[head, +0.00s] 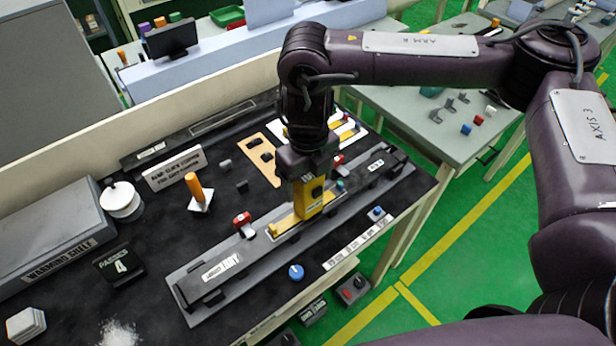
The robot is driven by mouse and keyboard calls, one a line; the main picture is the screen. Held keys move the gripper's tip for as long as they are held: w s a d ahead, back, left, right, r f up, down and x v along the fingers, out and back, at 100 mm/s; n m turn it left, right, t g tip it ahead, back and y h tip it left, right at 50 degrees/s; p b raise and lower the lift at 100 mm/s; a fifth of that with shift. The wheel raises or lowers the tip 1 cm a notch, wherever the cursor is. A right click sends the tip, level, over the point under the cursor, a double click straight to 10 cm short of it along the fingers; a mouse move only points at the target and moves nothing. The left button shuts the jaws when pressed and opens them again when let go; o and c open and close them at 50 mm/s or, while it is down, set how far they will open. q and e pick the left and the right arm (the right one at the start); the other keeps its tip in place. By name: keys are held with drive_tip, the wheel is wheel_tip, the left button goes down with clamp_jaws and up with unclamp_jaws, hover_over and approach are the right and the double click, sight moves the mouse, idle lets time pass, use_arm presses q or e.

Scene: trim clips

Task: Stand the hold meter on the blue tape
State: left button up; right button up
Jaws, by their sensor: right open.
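A yellow upright box with a dark window (309,204), which looks like the hold meter, stands at the long grey fixture in the middle of the bench. My right gripper (309,183) points straight down over it. Its jaws are open and reach down around the upper part of the box; I cannot tell whether they touch it. A yellow bar (284,226) lies low on the fixture beside the box. I cannot make out the blue tape. My left gripper is out of view.
An orange-handled tool (197,190), a white lidded pot (121,200) and a black number sign (119,264) stand to the left. A blue knob (296,271) is at the front. The dark bench around the sign is mostly clear.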

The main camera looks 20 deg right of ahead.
drive_tip(key=shift+r, duration=3.9)
